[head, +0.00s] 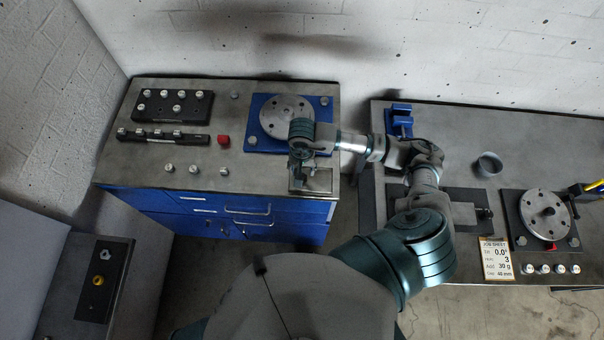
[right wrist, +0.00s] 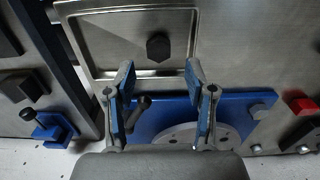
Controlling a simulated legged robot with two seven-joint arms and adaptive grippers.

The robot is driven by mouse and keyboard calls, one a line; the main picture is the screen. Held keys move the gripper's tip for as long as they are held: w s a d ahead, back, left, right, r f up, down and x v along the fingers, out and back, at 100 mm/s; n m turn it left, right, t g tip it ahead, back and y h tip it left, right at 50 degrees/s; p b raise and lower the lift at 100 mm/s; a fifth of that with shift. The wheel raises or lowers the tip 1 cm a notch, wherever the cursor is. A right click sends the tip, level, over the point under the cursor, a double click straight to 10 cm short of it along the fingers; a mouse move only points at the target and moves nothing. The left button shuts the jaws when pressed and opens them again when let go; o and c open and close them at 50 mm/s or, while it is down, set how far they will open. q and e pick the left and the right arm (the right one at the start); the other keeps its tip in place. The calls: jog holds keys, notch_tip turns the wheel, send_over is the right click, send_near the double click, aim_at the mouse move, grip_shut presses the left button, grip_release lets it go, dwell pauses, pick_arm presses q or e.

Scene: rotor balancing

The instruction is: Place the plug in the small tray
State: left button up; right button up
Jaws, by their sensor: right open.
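The small tray (head: 310,193) is a shallow metal tray at the front right corner of the left bench, partly hidden by my right gripper in the head view. It also shows in the right wrist view (right wrist: 105,42). A dark hexagonal piece, which looks like the plug (right wrist: 158,47), sits inside the tray, right of its middle in that view. My right gripper (right wrist: 160,78) is open, with its two blue-padded fingers apart and nothing between them. In the picture the plug lies just beyond the fingertips. In the head view the right gripper (head: 312,168) is over the tray. My left gripper is not in view.
A blue plate with a grey rotor disc (head: 284,115) stands behind the tray. A red block (head: 223,140) and black racks (head: 172,106) with weights are to the left. The right bench holds another rotor (head: 545,212), a grey cup (head: 488,164) and a job sheet (head: 495,258).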

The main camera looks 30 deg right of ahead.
notch_tip(320, 180, up, 8)
jog(key=b, duration=0.1)
jog(key=shift+f, duration=0.2)
dwell(0.4)
